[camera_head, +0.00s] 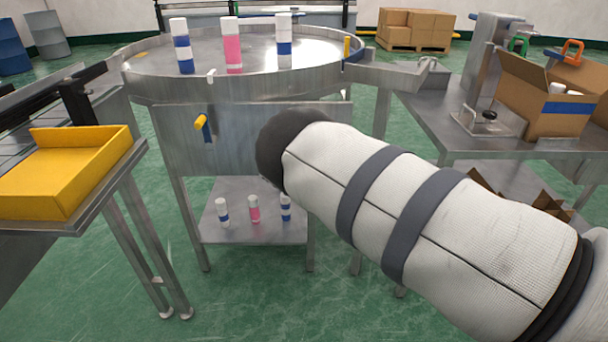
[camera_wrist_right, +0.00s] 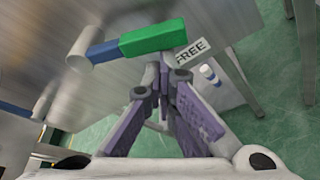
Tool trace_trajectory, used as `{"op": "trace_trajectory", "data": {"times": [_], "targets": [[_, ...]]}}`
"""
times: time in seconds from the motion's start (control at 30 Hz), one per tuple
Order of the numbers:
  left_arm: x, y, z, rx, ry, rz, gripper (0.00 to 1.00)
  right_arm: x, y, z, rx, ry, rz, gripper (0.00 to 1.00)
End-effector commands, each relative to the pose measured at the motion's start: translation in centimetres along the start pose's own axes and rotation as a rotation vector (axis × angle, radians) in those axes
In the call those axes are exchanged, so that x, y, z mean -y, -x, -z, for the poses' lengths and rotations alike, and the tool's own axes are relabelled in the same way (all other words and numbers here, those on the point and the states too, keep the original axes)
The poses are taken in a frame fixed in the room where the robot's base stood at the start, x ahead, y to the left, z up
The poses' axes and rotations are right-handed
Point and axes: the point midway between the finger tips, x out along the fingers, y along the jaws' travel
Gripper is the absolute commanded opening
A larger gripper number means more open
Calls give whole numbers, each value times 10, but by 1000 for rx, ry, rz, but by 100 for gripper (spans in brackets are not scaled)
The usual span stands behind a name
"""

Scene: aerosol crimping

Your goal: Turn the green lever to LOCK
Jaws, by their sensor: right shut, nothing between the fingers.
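The green lever (camera_wrist_right: 152,40) shows in the right wrist view on a steel panel. Its green grip joins a blue arm (camera_wrist_right: 101,52) that runs left to a grey round hub (camera_wrist_right: 80,50). The grip's free end is beside a white label reading FREE (camera_wrist_right: 189,52). My right gripper (camera_wrist_right: 163,82) is shut and empty, its tips just below the green grip in the picture; I cannot tell whether they touch it. In the head view my right arm hides this gripper and the lever. My left gripper is not in view.
A round steel table (camera_head: 130,80) holds several cans; a yellow-handled lever (camera_head: 201,122) is on its front panel. Small cans stand on the shelf (camera_head: 225,237) below. A yellow tray (camera_head: 60,190) is at left, an open carton (camera_head: 540,105) on a bench at right.

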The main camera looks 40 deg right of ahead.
Motion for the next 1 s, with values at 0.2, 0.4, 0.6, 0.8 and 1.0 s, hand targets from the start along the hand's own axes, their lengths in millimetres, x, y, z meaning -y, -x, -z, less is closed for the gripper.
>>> {"op": "trace_trajectory", "data": {"times": [0.2,0.4,0.6,0.8,1.0], "targets": [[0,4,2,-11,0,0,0,-2,5,-14,3,-1,-2,0],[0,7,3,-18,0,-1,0,-4,8,-22,2,-1,-3,0],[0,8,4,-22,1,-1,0,-5,9,-27,1,-2,-2,0],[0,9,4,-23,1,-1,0,-6,10,-29,1,-1,-2,0],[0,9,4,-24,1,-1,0,-6,10,-29,1,-2,-2,0]]}}
